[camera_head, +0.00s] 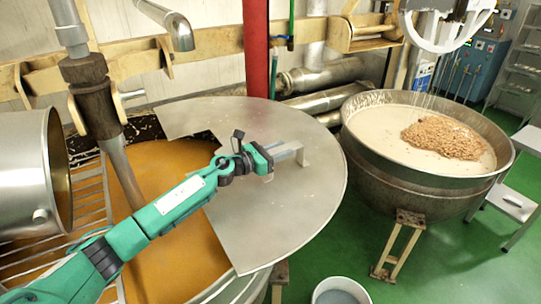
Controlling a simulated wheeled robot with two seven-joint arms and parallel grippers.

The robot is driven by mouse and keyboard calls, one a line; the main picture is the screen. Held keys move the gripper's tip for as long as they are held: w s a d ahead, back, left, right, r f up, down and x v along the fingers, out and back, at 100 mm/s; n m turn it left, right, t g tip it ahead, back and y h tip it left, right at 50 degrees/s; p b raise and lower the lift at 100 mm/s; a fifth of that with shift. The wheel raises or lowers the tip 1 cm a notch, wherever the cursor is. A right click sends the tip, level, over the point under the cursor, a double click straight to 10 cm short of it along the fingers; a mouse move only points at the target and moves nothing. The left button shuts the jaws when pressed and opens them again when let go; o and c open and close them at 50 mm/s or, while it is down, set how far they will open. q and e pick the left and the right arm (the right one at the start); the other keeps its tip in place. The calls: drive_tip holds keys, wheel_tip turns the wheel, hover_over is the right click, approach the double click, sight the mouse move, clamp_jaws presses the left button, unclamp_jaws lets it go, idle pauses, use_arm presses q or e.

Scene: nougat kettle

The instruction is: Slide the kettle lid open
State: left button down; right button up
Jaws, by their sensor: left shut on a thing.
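The kettle lid (305,224) is a flat grey metal disc with a wedge-shaped gap on its left side. It lies over the right part of the kettle, which holds an orange-brown mass (170,190) that shows on the left. A raised metal handle (303,152) stands on the lid right of its middle. My left gripper (282,154) reaches across from the lower left and is shut on the handle. The fingertips are small here and partly merge with the handle. My right gripper does not show.
A second kettle (395,182) with a pale mass and a heap of nuts stands at the right. A metal drum (30,170) is at the left. A white bucket (340,292) stands on the green floor at the bottom.

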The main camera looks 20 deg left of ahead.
use_arm(q)
drive_tip(key=shift+w+d+r, duration=0.1)
drive_tip(key=shift+w, duration=0.05)
drive_tip(key=c, duration=0.9)
unclamp_jaws()
drive_tip(key=shift+s+a+f, duration=0.2)
drive_tip(key=b+v, duration=0.5)
drive_tip(key=v, duration=0.7)
drive_tip(key=shift+s+a, duration=0.15)
drive_tip(key=shift+a, duration=0.05)
drive_tip(key=shift+s+a+r+b, duration=0.15)
drive_tip(key=shift+s+a+b, duration=0.15)
drive_tip(key=shift+s, duration=0.1)
